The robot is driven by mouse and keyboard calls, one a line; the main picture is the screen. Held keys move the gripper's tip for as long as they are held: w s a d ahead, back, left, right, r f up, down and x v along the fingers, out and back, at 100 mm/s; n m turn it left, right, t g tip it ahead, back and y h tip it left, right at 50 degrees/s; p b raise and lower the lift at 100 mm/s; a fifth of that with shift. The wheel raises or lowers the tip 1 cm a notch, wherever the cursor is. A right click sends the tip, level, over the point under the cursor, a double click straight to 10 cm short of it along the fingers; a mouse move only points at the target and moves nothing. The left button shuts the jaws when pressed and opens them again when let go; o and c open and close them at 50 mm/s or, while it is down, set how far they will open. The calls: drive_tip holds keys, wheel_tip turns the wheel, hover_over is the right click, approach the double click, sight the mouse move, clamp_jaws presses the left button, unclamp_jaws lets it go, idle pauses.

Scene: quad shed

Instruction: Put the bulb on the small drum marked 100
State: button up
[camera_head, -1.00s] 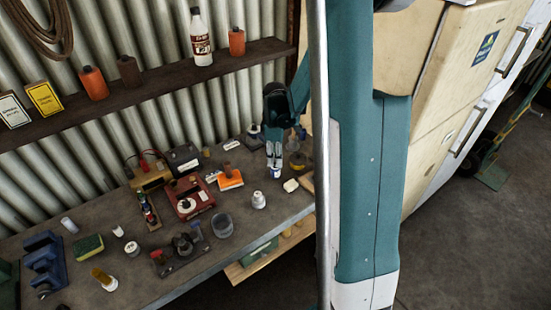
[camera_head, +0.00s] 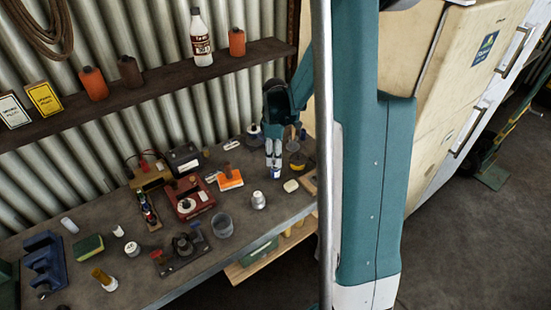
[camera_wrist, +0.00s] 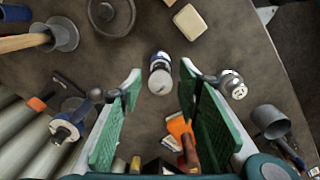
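My gripper (camera_wrist: 157,95) is open, its green-padded fingers apart and pointing down at the bench; it also shows in the head view (camera_head: 273,164). I cannot tell which is the bulb or the drum; no 100 is legible.
An orange item (camera_head: 230,179), a red box (camera_head: 187,197) and a grey cup (camera_head: 222,225) stand to the left. The bench's front edge is close by.

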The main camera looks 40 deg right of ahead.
wheel_tip(320, 180, up, 11)
drive_tip(key=shift+f, duration=0.15)
idle(0.4)
idle(0.4)
drive_tip(key=s+a+r+m+t, duration=0.2)
drive_tip(key=s+a+r, duration=0.25)
drive_tip(key=a, duration=0.25)
drive_tip(key=s+a+r+m+t, duration=0.1)
drive_tip(key=s+a+r+m, duration=0.15)
drive_tip(key=a+r, duration=0.4)
drive_tip(key=s+a+r+m+t, duration=0.1)
drive_tip(key=s+a+m+t, duration=0.3)
drive_tip(key=s+a, duration=0.9)
drive_tip(key=shift+s+a, duration=0.3)
drive_tip(key=shift+s, duration=0.55)
drive_tip(key=shift+m, duration=0.25)
wheel_tip(320, 180, down, 9)
drive_tip(key=b, duration=0.9)
drive_tip(key=shift+f+b, duration=0.2)
drive_tip(key=shift+b, duration=0.15)
